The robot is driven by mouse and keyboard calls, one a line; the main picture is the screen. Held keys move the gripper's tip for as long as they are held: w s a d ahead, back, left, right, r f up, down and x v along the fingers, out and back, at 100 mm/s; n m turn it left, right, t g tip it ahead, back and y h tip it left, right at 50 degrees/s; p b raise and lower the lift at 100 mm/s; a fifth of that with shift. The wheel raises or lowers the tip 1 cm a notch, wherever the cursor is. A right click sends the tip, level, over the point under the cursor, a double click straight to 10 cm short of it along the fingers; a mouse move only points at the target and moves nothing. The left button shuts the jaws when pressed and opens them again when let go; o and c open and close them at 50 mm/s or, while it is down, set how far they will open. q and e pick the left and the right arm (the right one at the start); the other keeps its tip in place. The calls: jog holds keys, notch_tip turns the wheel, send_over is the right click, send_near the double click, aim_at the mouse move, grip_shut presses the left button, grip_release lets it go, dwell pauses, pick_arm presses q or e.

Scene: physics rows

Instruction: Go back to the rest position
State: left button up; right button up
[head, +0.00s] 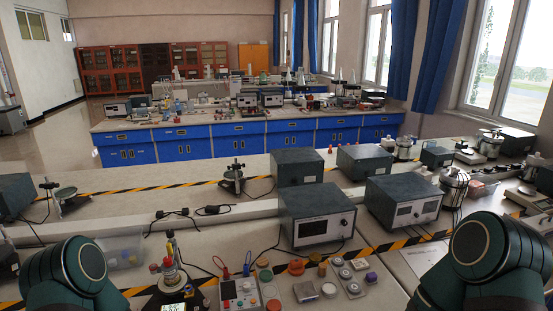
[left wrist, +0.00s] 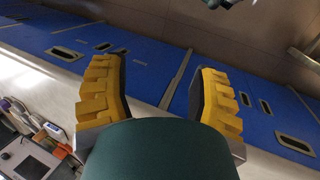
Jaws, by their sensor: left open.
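My left gripper (left wrist: 160,72) shows in the left wrist view with its two yellow ridged fingers wide apart and nothing between them. Blue cabinet fronts with slot handles lie beyond the fingers, seen tilted. In the head view, green rounded links of my arms show at the bottom left and bottom right corners. Neither gripper shows in the head view. My right gripper is out of sight.
The near bench (head: 120,215) holds grey instrument boxes (head: 315,215), a multimeter (head: 240,292), small coloured parts and cables. A clear bin (head: 122,252) stands by my left arm. A blue-fronted bench (head: 240,142) stands behind. Windows (head: 505,60) line the right.

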pick_arm(q)
jog(key=w+d+f+m+t+b, duration=0.1)
jog(key=w+d+f+b, duration=0.1)
jog(key=w+f+b, duration=0.3)
jog(key=w+b, duration=0.1)
jog(key=b, duration=0.2)
jog(key=shift+t, duration=0.4)
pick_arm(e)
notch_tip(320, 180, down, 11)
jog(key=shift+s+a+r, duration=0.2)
